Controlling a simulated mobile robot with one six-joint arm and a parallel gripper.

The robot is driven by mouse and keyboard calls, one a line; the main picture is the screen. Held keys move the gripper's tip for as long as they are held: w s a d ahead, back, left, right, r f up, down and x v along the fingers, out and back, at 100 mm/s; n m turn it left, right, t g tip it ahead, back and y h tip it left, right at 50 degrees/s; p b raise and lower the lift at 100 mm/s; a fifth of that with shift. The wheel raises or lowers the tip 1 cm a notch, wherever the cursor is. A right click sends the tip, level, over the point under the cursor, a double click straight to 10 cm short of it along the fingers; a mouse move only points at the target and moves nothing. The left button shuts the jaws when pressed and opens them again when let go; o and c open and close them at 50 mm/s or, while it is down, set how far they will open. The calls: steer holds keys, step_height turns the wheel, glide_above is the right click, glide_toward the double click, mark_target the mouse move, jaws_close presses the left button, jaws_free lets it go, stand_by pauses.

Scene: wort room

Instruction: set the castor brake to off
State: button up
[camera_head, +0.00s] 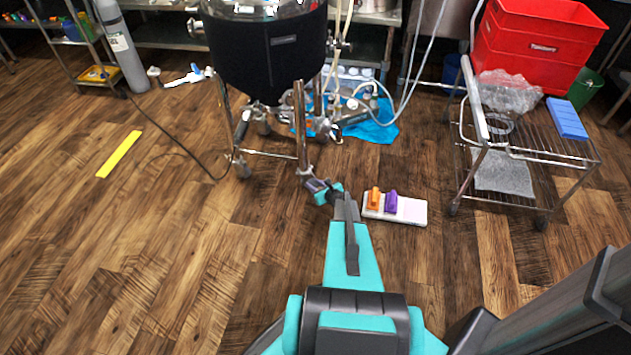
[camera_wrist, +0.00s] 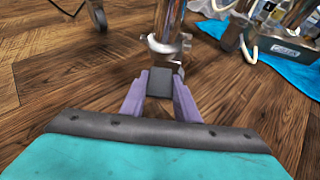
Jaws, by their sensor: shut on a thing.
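My gripper (camera_head: 322,189) is low at the floor at the foot of the front leg of the kettle stand (camera_head: 301,125). In the wrist view my gripper's two purple fingers (camera_wrist: 160,95) are shut on the dark grey castor brake (camera_wrist: 160,83), a small block-like tab. The brake sits just below the steel collar at the foot of the leg (camera_wrist: 168,25). The castor wheel is mostly hidden behind the fingers. I cannot tell from the pictures whether the brake is on or off.
A white board (camera_head: 408,210) with an orange and a purple piece lies right of my gripper. A wire cart (camera_head: 520,150) stands further right. A yellow strip (camera_head: 119,154) lies left; the floor there is mostly clear.

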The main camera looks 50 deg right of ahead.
steer(key=shift+w+r+g+p, duration=0.1)
steer(key=shift+r+g+p, duration=0.75)
steer(key=shift+p, duration=3.5)
steer(key=shift+w+a+f+g+y+p, duration=0.1)
steer(key=shift+f+g+y+p, duration=0.3)
steer(key=shift+p, duration=1)
steer(key=o, duration=1)
steer(key=shift+r, duration=0.2)
steer(key=shift+o, duration=0.2)
steer(key=shift+s+r, duration=0.15)
steer(key=shift+s, duration=0.1)
steer(key=v, duration=1.3)
steer(key=shift+r, duration=0.2)
steer(key=shift+w+a, duration=0.1)
steer(key=shift+a, duration=0.05)
